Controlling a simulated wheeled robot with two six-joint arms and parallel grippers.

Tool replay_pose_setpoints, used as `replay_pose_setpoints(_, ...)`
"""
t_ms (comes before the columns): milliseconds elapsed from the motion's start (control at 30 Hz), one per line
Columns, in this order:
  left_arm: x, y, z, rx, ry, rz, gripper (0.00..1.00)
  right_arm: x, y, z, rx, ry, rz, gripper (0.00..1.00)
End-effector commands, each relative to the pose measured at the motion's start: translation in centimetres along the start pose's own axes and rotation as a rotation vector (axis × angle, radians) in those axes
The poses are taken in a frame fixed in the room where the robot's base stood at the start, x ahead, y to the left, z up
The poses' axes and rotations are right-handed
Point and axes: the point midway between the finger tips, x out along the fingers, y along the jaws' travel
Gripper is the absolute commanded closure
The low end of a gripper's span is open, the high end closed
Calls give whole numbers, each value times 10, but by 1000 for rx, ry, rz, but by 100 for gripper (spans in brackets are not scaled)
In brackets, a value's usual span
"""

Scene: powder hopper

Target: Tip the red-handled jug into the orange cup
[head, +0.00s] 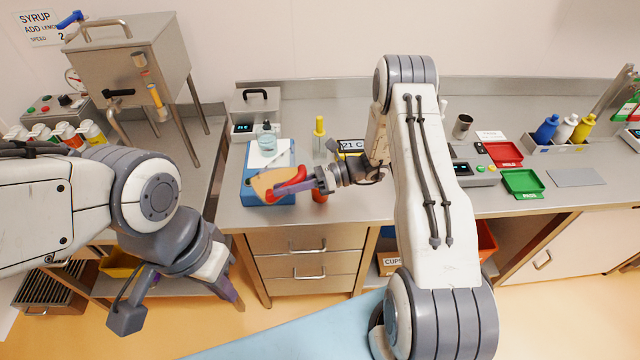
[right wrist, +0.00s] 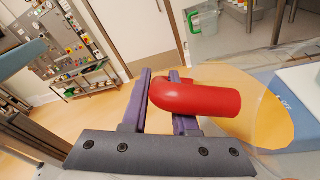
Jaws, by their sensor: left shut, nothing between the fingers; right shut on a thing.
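The jug is clear, with tan-orange contents (head: 265,183) and a red handle (head: 291,188). My right gripper (head: 312,182) is shut on that handle and holds the jug over the blue scale; the jug looks tilted, but I cannot tell how far. In the right wrist view the red handle (right wrist: 205,98) sits at the purple fingers, with the clear jug and its orange contents (right wrist: 268,122) to the right. An orange-red object (head: 320,196), perhaps the orange cup, is mostly hidden below my right gripper. My left gripper (head: 234,296) is shut and empty, low at the left, away from the jug.
A steel hopper (head: 135,65) stands at the left. Red (head: 502,152) and green trays (head: 522,182) lie at the right.

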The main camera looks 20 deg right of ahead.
Motion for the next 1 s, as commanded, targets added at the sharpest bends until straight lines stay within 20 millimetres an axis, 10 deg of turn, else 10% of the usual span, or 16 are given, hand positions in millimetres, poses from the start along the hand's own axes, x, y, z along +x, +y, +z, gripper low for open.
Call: replay_pose_setpoints(1000,11,-1,1,-1,0,0,100,-2,-2,-2,5,-55,32,100)
